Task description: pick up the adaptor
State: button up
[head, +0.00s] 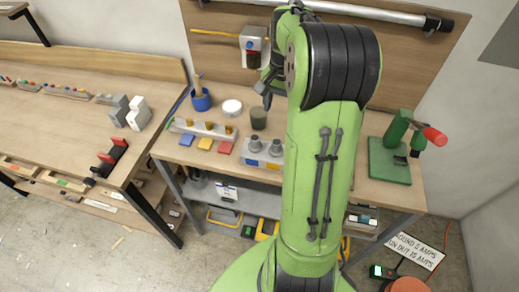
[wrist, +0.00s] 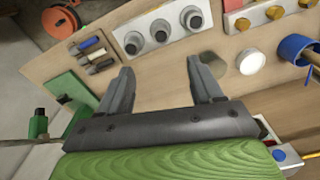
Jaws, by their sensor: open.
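Several short grey stepped cylinders (wrist: 160,31), likely the adaptors, stand in a pale block in the wrist view; I cannot tell which single piece is meant. In the head view the same block (head: 262,160) sits at the front of the workbench, partly hidden by my arm. A separate dark grey cup-like cylinder (head: 258,118) stands behind it, and shows beyond my right finger in the wrist view (wrist: 212,64). My gripper (wrist: 160,72) is open and empty, its jaws pointing over the bench, apart from the block. In the head view my gripper (head: 267,92) is partly behind my arm.
A holder with yellow-topped pegs (head: 204,131), a white disc (head: 232,107) and a blue cup (head: 201,100) stand at left. A green press (head: 391,160) stands at right. A panel rises behind. Another table (head: 60,118) is further left.

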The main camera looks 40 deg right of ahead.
aim_at(277, 143)
jog(key=f+b, duration=0.1)
jog(key=f, duration=0.7)
jog(key=f+b, duration=0.1)
jog(key=f, duration=0.7)
jog(key=shift+w, duration=0.2)
jog(key=shift+s+a+r, duration=0.1)
jog(key=c, duration=1.1)
